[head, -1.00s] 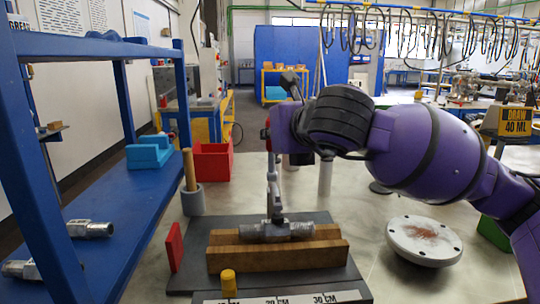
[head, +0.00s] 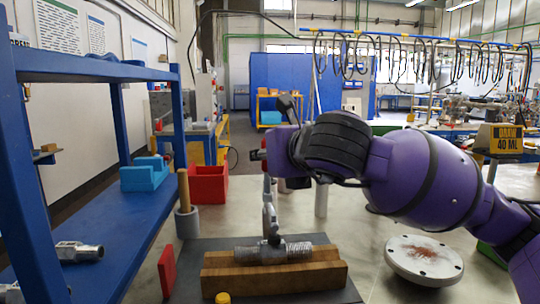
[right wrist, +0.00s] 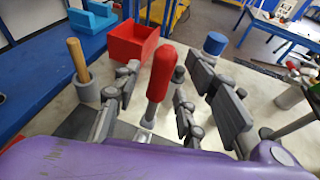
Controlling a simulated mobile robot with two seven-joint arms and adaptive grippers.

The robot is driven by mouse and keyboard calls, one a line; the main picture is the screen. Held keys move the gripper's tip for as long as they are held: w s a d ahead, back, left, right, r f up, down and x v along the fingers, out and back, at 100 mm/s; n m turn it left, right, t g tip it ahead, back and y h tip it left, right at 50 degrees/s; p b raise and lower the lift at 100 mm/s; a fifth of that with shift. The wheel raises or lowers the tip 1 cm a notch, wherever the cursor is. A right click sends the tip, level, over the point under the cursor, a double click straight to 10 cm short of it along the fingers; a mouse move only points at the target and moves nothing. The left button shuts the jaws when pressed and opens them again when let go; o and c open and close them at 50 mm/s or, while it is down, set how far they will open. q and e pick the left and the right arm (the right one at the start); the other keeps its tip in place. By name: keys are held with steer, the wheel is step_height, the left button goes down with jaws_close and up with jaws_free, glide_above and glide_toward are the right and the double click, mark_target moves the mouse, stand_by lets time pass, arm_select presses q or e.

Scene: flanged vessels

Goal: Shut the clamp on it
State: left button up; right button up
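A grey threaded metal pipe piece (head: 285,251) lies across a wooden block (head: 318,277) on a dark plate. A grey metal lever, seemingly the clamp (head: 271,218), stands upright over the pipe. Its red handle (right wrist: 164,82) shows upright in the right wrist view, with a grey base below. My right gripper (right wrist: 160,85) is open, its grey fingers apart on either side of the red handle. In the head view my purple right arm comes in from the right, and my right gripper (head: 266,158) is at the top of the lever, mostly hidden. My left gripper is out of view.
A blue shelf (head: 130,240) with metal fittings stands at the left. Near it are a red bin (head: 208,184), a wooden-handled tool in a grey cup (head: 187,223) and a red block (head: 167,270). A round white flange (head: 424,258) lies at the right.

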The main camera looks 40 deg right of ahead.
steer(key=v, duration=0.7)
steer(key=shift+s, duration=0.25)
steer(key=shift+c, duration=0.2)
